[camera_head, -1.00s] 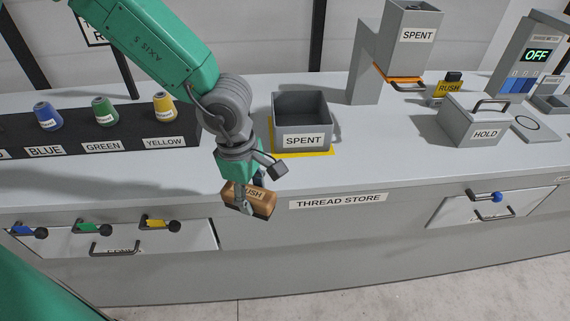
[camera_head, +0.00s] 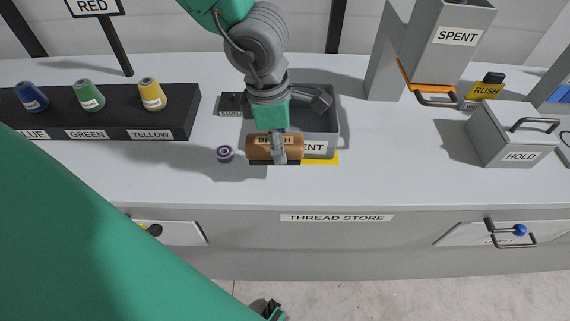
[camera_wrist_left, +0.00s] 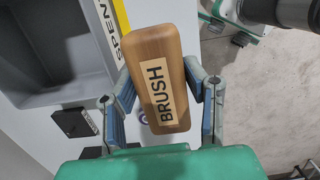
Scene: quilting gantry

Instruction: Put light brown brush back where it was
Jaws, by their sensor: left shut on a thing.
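The light brown brush (camera_head: 260,148), a wooden block with a BRUSH label and a dark underside, is held above the bench in front of the open grey SPENT bin (camera_head: 334,112). My left gripper (camera_head: 279,156) is shut on it from above. In the left wrist view, the brush (camera_wrist_left: 158,55) sits between the two fingers of the left gripper (camera_wrist_left: 163,105), its label facing the camera. The brush and gripper cover part of the bin's front and label. My right gripper does not show.
A small purple-and-white spool (camera_head: 225,154) stands on the bench left of the brush. A black SAMPLE block (camera_head: 231,103) is beside the bin. The black rack (camera_head: 185,122) holds blue, green and yellow cones. A HOLD box (camera_head: 488,140) stands right; bench between is clear.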

